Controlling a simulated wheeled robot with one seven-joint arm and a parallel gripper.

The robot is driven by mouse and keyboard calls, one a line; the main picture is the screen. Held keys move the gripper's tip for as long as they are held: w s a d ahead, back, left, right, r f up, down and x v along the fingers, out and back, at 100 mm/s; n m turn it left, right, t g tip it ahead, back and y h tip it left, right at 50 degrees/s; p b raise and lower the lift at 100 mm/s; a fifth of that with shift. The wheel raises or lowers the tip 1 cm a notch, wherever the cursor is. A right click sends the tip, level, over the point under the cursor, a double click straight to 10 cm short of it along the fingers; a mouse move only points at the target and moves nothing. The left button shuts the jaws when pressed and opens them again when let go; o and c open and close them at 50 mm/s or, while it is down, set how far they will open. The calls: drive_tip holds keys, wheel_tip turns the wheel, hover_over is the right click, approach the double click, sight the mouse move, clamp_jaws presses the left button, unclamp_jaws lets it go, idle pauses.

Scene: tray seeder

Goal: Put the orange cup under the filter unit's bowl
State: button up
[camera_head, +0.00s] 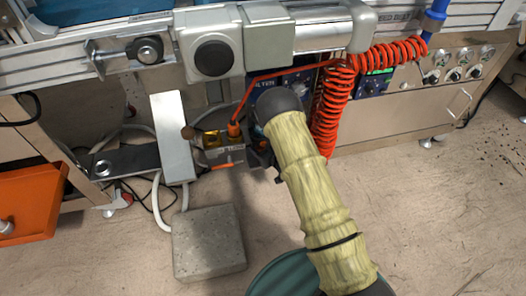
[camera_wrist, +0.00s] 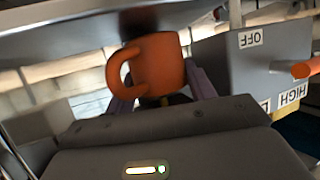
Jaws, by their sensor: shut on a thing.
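The orange cup (camera_wrist: 158,66) is upright between my gripper's fingers in the wrist view, with its handle to the left. My gripper (camera_wrist: 163,98) is shut on it. In the head view my sleeved arm hides most of the gripper, and I cannot make out the cup. A grey box with an orange lever (camera_head: 226,156), apparently the filter unit, sits just left of my gripper. In the wrist view a grey box with OFF and HIGH labels (camera_wrist: 245,65) is close on the right. A dark, blurred shape is above the cup; I cannot tell whether it is the bowl.
A red coiled hose (camera_head: 327,110) hangs just right of my wrist. A pale upright plate (camera_head: 172,135) stands left of the grey box. A concrete block (camera_head: 209,243) lies on the floor. A machine beam (camera_head: 260,42) runs overhead. An orange drawer (camera_head: 32,203) is at far left.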

drive_tip(key=shift+s+d+f, duration=0.1)
drive_tip(key=shift+f, duration=0.15)
drive_tip(key=shift+f, duration=0.1)
drive_tip(key=shift+f, duration=0.1)
drive_tip(key=o, duration=1)
